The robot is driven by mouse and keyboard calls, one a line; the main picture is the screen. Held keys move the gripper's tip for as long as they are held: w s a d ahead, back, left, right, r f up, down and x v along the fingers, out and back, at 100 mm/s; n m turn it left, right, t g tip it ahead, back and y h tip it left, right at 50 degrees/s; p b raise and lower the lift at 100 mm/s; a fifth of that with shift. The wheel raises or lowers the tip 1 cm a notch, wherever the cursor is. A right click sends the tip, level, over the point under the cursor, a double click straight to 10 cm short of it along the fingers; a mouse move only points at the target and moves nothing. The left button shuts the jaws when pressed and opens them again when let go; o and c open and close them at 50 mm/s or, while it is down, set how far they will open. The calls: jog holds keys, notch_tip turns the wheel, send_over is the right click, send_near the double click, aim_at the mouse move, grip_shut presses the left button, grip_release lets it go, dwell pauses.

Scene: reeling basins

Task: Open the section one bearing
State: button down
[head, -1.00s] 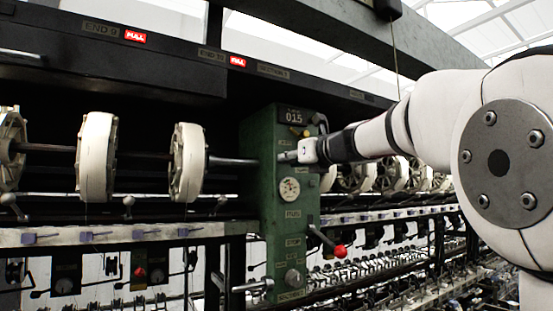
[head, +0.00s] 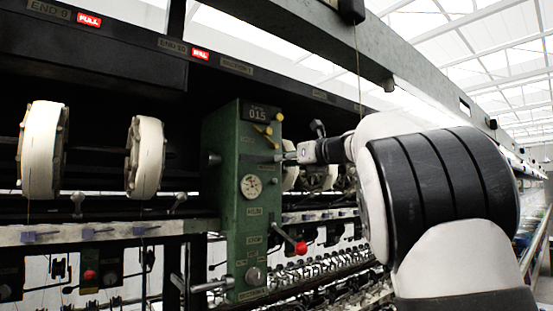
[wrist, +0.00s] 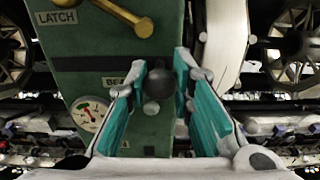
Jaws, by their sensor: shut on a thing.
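The green gearbox column (head: 228,225) numbered 015 stands in the middle of the head view. In the wrist view, the green panel (wrist: 105,60) carries a LATCH label with a brass lever (wrist: 122,14) and a partly hidden label starting "BEA". A dark ball knob (wrist: 159,82) sits between the teal fingers of my gripper (wrist: 160,90), which is shut on it. In the head view my gripper (head: 290,158) is at the column's right side, and the knob cannot be made out there.
White reels (head: 146,157) stand left of the column. A lever with a red ball (head: 300,248) sticks out low at its right. A round dial (head: 251,187) is on its face. A dark beam with signs runs overhead; a cord hangs near my arm.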

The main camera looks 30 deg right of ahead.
jog(key=c, duration=1.4)
grip_release()
jog(key=s+d, duration=0.2)
jog(key=s, duration=0.9)
jog(key=shift+s, duration=0.4)
jog(key=shift+d, duration=0.1)
